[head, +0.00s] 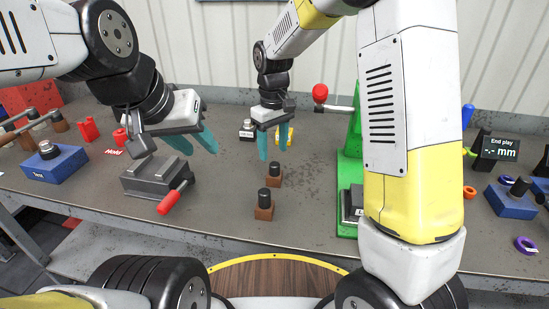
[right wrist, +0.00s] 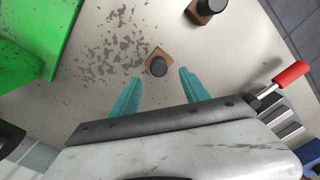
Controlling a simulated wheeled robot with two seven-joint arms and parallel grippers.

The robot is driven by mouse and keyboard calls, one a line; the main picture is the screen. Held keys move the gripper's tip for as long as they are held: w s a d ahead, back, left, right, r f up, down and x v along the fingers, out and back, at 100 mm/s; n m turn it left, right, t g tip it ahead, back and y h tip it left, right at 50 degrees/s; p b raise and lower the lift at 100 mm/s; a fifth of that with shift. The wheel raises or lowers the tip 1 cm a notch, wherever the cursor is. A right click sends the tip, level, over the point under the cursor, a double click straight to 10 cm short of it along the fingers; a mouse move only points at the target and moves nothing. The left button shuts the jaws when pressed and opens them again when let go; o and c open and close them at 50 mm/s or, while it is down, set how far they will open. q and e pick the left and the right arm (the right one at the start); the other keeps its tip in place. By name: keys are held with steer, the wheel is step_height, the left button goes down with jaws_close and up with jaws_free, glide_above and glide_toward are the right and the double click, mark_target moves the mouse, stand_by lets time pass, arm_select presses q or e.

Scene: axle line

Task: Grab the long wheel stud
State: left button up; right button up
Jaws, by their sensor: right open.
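Two dark, round-topped studs stand upright in brown square blocks on the table. The farther stud (head: 274,170) and the nearer stud (head: 264,198) look alike, and I cannot tell which is the long one. My right gripper (head: 273,146) is open and empty, pointing down above and behind the farther stud. In the right wrist view the farther stud (right wrist: 158,66) lies just beyond the gap between the open fingertips (right wrist: 160,80). The nearer stud (right wrist: 203,9) is at the top edge there. My left gripper (head: 195,142) is open and empty above the grey vise.
The grey vise (head: 155,176) with a red handle stands left of the studs. A blue block (head: 54,165) and red parts lie farther left. A green press (head: 350,170), partly hidden by my right arm, stands to the right. The table's front edge is close to the nearer stud.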

mark_target(274, 163)
step_height(274, 163, down, 5)
steer(key=shift+d+f, duration=0.1)
jaws_close()
stand_by(0.3)
